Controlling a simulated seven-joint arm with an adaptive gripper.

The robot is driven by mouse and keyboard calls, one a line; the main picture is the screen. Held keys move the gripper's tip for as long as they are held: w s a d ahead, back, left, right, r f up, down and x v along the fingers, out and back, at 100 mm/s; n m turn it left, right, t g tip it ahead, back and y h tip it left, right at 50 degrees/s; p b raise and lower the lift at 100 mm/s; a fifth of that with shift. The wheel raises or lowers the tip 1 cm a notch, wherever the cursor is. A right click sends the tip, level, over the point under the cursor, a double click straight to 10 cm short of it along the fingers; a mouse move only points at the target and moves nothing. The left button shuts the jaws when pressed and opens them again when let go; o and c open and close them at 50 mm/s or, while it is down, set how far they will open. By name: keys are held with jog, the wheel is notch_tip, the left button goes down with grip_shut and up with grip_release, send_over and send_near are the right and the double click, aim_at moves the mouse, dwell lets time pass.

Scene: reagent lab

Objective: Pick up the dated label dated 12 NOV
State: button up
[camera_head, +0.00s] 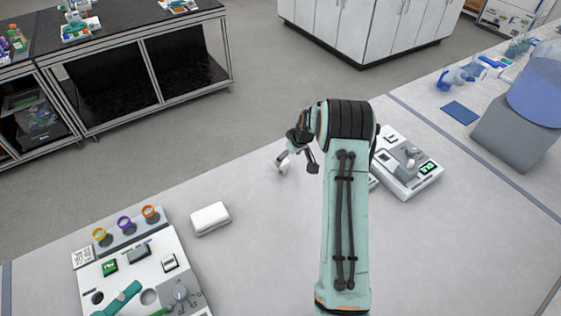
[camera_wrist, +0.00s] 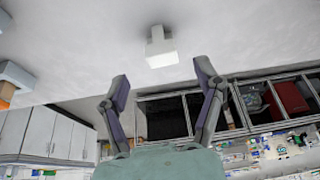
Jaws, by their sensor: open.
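I cannot read a 12 NOV date on anything in either view. A small white block-like piece (camera_wrist: 160,48) sits on the bench ahead of my fingers in the wrist view. In the head view a small white piece (camera_head: 284,167) shows beside my fingertips, partly hidden by them. I cannot tell whether it carries a date. My gripper (camera_head: 298,164) is low over the bench near its far edge. In the wrist view my gripper (camera_wrist: 162,72) is open and empty, its two fingers spread wide, with the white piece beyond and roughly between the tips.
A white box (camera_head: 210,218) lies at left. A device (camera_head: 140,275) with coloured rings behind it and a printed card (camera_head: 82,257) stand at front left. A white instrument (camera_head: 407,165) stands right of my arm. A grey-and-blue container (camera_head: 520,120) is farther right.

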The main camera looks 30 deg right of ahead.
aim_at(284, 162)
jog(key=x, duration=0.5)
jog(key=shift+w+a+f, duration=0.1)
jog(key=shift+f, duration=0.2)
jog(key=c, duration=0.8)
